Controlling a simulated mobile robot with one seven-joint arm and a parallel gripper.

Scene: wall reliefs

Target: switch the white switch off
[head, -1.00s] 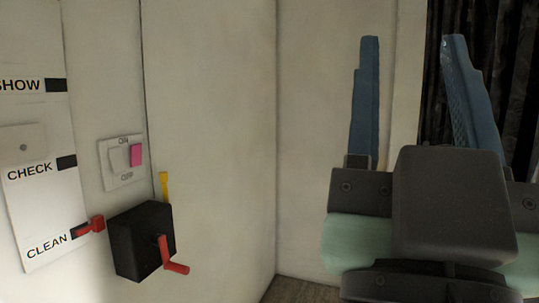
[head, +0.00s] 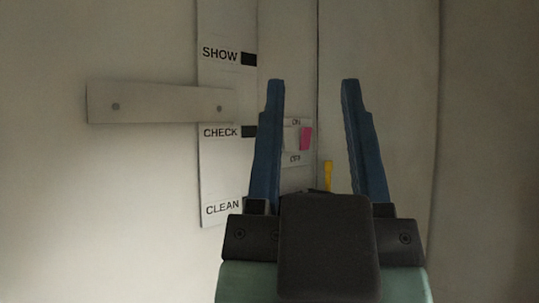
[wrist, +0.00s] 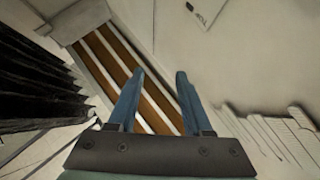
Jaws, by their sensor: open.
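The white switch (head: 290,137) is on the wall in the head view, on a plate marked ON above and OFF below. A pink piece (head: 306,138) sits at its right side. Which way the switch is tipped is too small to tell. My gripper (head: 311,83) is open and empty, fingers pointing forward. The switch shows between its two blue fingers, the left finger close to the plate's left edge in the picture. I see no contact. The wrist view also shows my open gripper (wrist: 160,73), with no clear view of the switch.
A white strip (head: 217,170) labelled SHOW, CHECK and CLEAN is left of the switch. A grey bar (head: 150,104) crosses it. A yellow lever (head: 328,176) is right of the switch, below. My gripper hides the area beneath. Dark folds (wrist: 35,85) hang left in the wrist view.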

